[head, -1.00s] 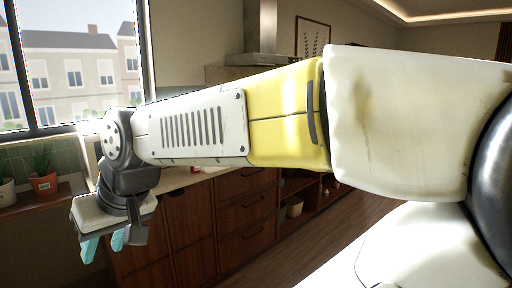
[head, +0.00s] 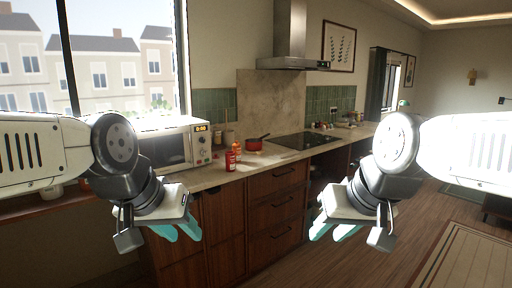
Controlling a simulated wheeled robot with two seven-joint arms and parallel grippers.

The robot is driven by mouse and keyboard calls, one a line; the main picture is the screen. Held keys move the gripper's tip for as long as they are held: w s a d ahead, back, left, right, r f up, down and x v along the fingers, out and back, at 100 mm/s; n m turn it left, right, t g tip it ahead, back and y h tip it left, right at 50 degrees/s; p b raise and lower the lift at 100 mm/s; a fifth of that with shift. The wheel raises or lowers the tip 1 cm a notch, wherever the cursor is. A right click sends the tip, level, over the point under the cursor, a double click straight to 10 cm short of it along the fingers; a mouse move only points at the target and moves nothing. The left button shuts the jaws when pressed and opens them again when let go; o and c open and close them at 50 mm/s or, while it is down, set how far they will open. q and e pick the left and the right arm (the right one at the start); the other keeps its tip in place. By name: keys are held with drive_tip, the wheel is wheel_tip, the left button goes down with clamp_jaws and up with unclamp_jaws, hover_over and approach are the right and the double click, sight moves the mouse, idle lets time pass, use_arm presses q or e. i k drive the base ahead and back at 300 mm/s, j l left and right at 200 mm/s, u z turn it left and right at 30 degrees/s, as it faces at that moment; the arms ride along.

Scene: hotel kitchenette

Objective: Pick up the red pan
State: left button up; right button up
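The red pan (head: 254,145) sits on the counter in the head view, left of the dark cooktop, with its handle pointing up and right. My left gripper (head: 181,231) is at the left, in front of the counter and lower in the picture than the pan. Its teal fingers are apart with nothing between them. My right gripper (head: 333,231) is right of the middle, also in front of the cabinets, its teal fingers apart and empty. Both are well clear of the pan.
Red bottles (head: 231,160) and an orange-red bottle (head: 237,148) stand just left of the pan. A white microwave (head: 174,146) is further left, partly behind my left arm. The cooktop (head: 302,141) lies right of the pan under the hood (head: 290,50). Wooden floor is open at the right.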

sight(254, 145)
drive_tip(key=i+l, duration=0.1)
drive_tip(key=i, duration=0.5)
drive_tip(key=i+l, duration=0.1)
drive_tip(key=i, duration=0.55)
drive_tip(key=i+l, duration=0.1)
drive_tip(key=i, duration=0.5)
drive_tip(key=i+l, duration=0.1)
drive_tip(key=i, duration=0.55)
drive_tip(key=i+l+u, duration=0.1)
drive_tip(key=i, duration=0.5)
